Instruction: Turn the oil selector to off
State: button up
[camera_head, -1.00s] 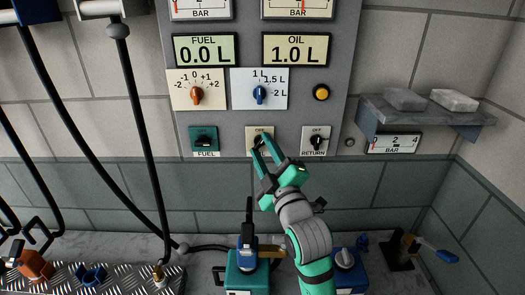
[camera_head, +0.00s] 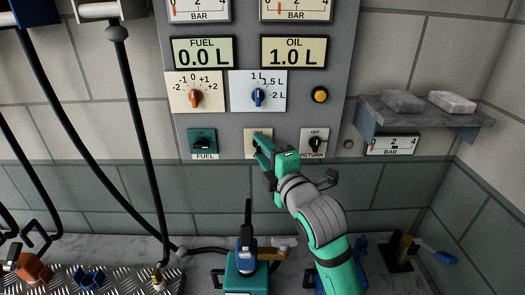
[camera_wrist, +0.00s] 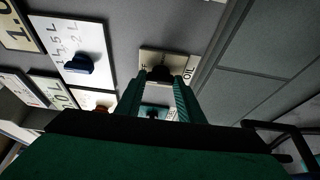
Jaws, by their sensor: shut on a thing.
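The oil selector is a small dark knob (camera_wrist: 160,73) on a cream plate marked OIL (camera_wrist: 187,70) in the wrist view. In the head view my fingers cover the knob and most of its plate (camera_head: 249,136). My gripper (camera_head: 259,146) is at the plate, its green fingers on either side of the knob. In the wrist view the gripper (camera_wrist: 160,88) is shut on the knob. The knob's pointer direction is hidden. The oil display (camera_head: 295,51) reads 1.0 L, and the needle of the oil gauge (camera_head: 297,10) stands left of its middle.
The fuel selector (camera_head: 203,143) is left of the oil plate, and the return selector (camera_head: 315,143) is close on the right. Dial knobs and a yellow button (camera_head: 320,95) are above. A shelf (camera_head: 425,115) with two blocks juts out at right.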

jog(key=shift+a, duration=0.1)
jog(key=o, duration=1.1)
jog(key=shift+c, duration=0.2)
jog(key=v, duration=1)
jog(key=shift+s+d, duration=0.2)
jog(key=shift+s, duration=0.15)
